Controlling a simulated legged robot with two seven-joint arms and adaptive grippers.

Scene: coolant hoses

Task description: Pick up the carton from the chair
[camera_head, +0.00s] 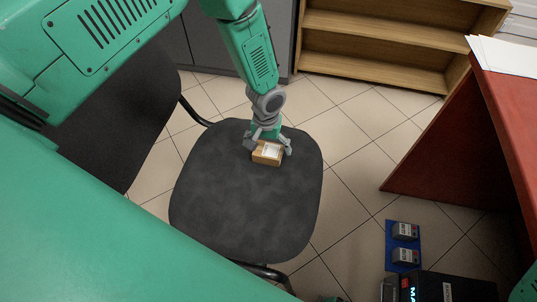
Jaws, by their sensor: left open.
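The carton (266,157) is a small brown box with a white label on top. It lies on the dark grey seat of the chair (235,215), near the seat's back edge in the picture. My left gripper (268,149) points down over the carton, with its grey fingers apart on either side of it. I cannot tell whether the fingers touch the carton. The gripper hides the carton's far side. My right gripper is not clearly in view.
A red desk (455,135) with white papers (505,57) stands at the right. A wooden shelf (375,45) stands at the back. A blue mat (391,255) with two small grey boxes lies at the lower right, beside a black case (455,289). Tiled floor is free between chair and desk.

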